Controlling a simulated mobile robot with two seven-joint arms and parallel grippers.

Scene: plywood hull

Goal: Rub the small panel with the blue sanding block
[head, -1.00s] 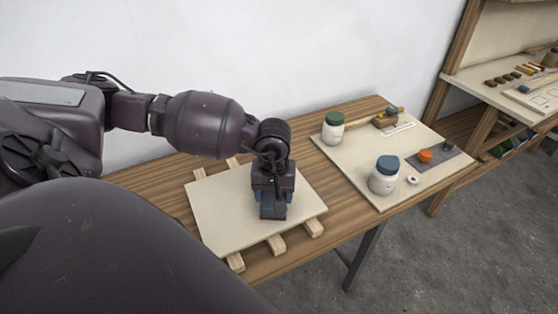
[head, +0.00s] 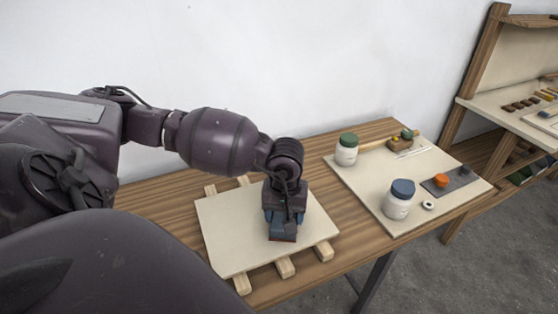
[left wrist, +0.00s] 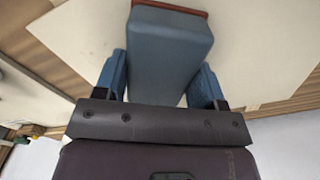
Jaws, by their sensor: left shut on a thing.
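The small panel (head: 232,232) is a pale board lying on wooden strips on the table. My left gripper (head: 283,228) points down over the right part of the panel and is shut on the blue sanding block (head: 282,237). In the left wrist view the block (left wrist: 168,50) sits between the two blue fingers, with a reddish-brown edge at its far end. The panel (left wrist: 70,35) lies beneath it. The block looks to be at the panel's surface, but I cannot tell for sure whether it touches. My right gripper is not in view.
To the right on the wooden table (head: 160,195), a second pale board (head: 372,192) holds a green-lidded jar (head: 346,150), a blue-lidded jar (head: 398,200), a brush (head: 400,143) and an orange item (head: 441,180) on a grey mat. A shelf unit (head: 485,85) stands at the far right.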

